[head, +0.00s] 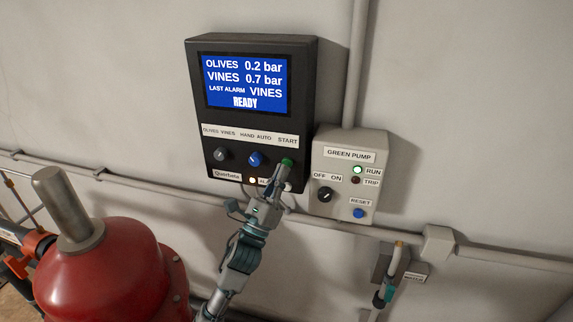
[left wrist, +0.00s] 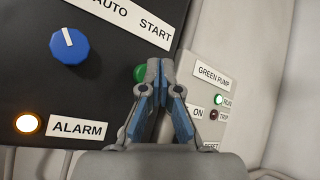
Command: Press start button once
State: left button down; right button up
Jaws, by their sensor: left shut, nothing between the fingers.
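The green start button (head: 287,162) sits under the START label at the lower right of the dark control box. My left gripper (head: 283,172) is shut and empty, its tips just below and over the button's edge in the head view. In the left wrist view the closed fingertips (left wrist: 160,64) cover the right part of the green button (left wrist: 139,73). I cannot tell whether they touch it. The screen (head: 246,82) reads READY. My right gripper is not in view.
A blue knob (head: 254,159) and a grey knob (head: 220,154) sit left of the button. The lit alarm lamp (left wrist: 29,123) is below. The green pump box (head: 348,176), with RUN lit, is close on the right. A red tank (head: 105,270) stands at lower left.

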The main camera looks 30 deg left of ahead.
pick_arm(q)
jog(key=shift+w+r+y, duration=0.1)
jog(key=shift+w+y, duration=0.05)
jog(key=shift+y, duration=0.15)
jog(key=shift+w, duration=0.2)
jog(key=shift+w+a, duration=0.15)
jog(key=shift+w, duration=0.35)
dwell(0.6)
jog(key=shift+s, duration=0.1)
jog(key=shift+s+d, duration=0.2)
jog(key=shift+s, duration=0.65)
jog(key=shift+p, duration=0.3)
jog(key=s, duration=0.2)
jog(key=s+d, duration=0.1)
jog(key=s, duration=0.1)
jog(key=shift+s+d+p, duration=0.1)
jog(key=shift+s+p, duration=0.2)
jog(key=shift+s, duration=0.1)
